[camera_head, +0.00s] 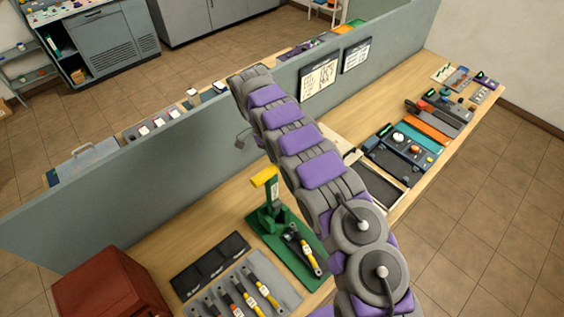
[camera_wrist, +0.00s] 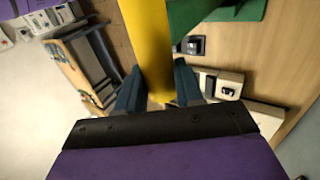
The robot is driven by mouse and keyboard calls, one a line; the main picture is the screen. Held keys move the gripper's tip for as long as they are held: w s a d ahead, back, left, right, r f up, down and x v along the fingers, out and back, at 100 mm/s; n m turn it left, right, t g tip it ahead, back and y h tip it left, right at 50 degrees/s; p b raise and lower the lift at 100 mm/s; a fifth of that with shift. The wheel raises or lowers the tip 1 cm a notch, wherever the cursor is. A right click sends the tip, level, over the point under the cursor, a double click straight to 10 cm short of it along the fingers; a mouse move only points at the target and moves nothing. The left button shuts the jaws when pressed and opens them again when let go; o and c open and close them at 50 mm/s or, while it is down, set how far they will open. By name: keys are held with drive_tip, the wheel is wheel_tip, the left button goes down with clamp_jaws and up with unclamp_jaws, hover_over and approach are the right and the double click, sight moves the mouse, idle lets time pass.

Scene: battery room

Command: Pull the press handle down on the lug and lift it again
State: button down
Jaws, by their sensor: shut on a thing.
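The press is a green stand (camera_head: 270,217) on a green base, with a yellow handle (camera_head: 265,176) at its top. In the wrist view the yellow handle (camera_wrist: 148,45) runs between the two blue-grey fingers of my gripper (camera_wrist: 158,88), which is shut on it. Part of the green press (camera_wrist: 238,10) shows at the top there. In the head view my gripper is not clearly visible at the handle. A black cable with a yellow band (camera_head: 304,250) lies on the base. Its lug end is too small to make out.
A grey mat (camera_head: 285,291) with several tools or cables lies in front of the press, beside a black case (camera_head: 210,265) and a red box (camera_head: 110,285). A grey partition (camera_head: 150,180) runs behind. Trays and parts (camera_head: 400,150) fill the right of the bench.

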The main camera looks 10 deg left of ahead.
drive_tip(key=c, duration=1.1)
unclamp_jaws()
drive_tip(key=shift+s+f, duration=0.35)
drive_tip(key=shift+f, duration=0.45)
drive_tip(key=shift+o, duration=1.3)
drive_tip(key=shift+w+a+f, duration=0.1)
drive_tip(key=shift+w+a, duration=0.1)
drive_tip(key=shift+w, duration=0.05)
drive_tip(key=shift+o, duration=0.5)
drive_tip(key=shift+w+a, duration=0.15)
drive_tip(key=shift+a, duration=0.1)
drive_tip(key=shift+r, duration=0.2)
drive_tip(key=shift+w+d+r, duration=0.1)
drive_tip(key=shift+d+r, duration=0.05)
drive_tip(key=shift+w+r, duration=0.1)
drive_tip(key=shift+r, duration=0.05)
